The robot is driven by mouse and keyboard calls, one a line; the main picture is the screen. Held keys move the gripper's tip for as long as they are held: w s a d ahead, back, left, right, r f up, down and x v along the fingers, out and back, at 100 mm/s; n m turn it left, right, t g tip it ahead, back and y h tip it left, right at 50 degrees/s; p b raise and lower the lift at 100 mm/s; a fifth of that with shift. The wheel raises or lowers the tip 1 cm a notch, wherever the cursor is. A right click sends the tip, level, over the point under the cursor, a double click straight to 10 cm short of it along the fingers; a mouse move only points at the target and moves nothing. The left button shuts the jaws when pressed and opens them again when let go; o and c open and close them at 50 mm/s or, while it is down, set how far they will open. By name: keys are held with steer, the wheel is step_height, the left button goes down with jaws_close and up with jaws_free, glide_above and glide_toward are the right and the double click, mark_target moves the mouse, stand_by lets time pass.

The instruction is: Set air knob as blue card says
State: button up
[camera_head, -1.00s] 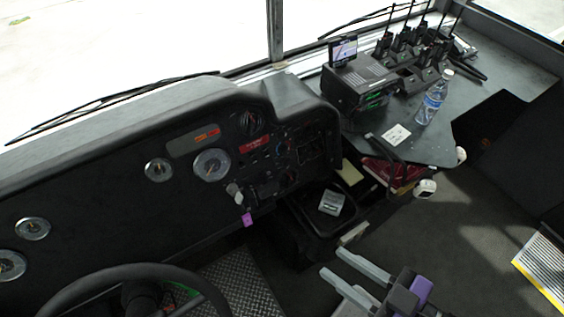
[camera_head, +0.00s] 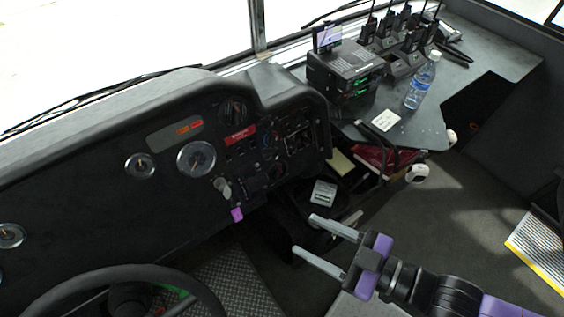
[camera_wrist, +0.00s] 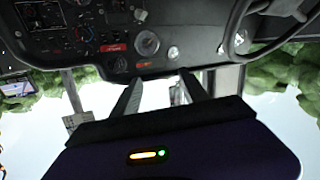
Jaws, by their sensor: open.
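My gripper (camera_head: 308,235) is open and empty, its two grey fingers apart and pointing left toward the dashboard. It is in front of the control panel (camera_head: 295,135), low and to the right. The panel holds several small round dials or knobs, some with red or blue marks. I cannot tell which is the air knob or read a setting. In the wrist view, which looks upside down, the panel (camera_wrist: 62,28) is at upper left, beyond the open gripper (camera_wrist: 158,80). I cannot make out a blue card; a white card (camera_head: 385,120) lies on the side counter.
A steering wheel (camera_head: 125,290) is at lower left. A key-like lever with a purple tag (camera_head: 237,214) hangs below the gauge (camera_head: 196,158). A water bottle (camera_head: 422,82), radios (camera_head: 405,50) and a black box (camera_head: 343,75) stand on the counter. A grey item (camera_head: 323,193) sits below the panel.

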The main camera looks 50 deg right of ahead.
steer(key=w+d+f+n+t+b, duration=0.2)
steer(key=w+d+f+b, duration=0.3)
steer(key=w+d+f, duration=0.75)
steer(key=h, duration=0.4)
glide_toward(277, 154)
steer(key=w+d, duration=0.1)
steer(key=w, duration=0.6)
steer(key=shift+w+d+f, duration=0.15)
steer(key=shift+w+f, duration=0.2)
steer(key=shift+f, duration=0.05)
jaws_close()
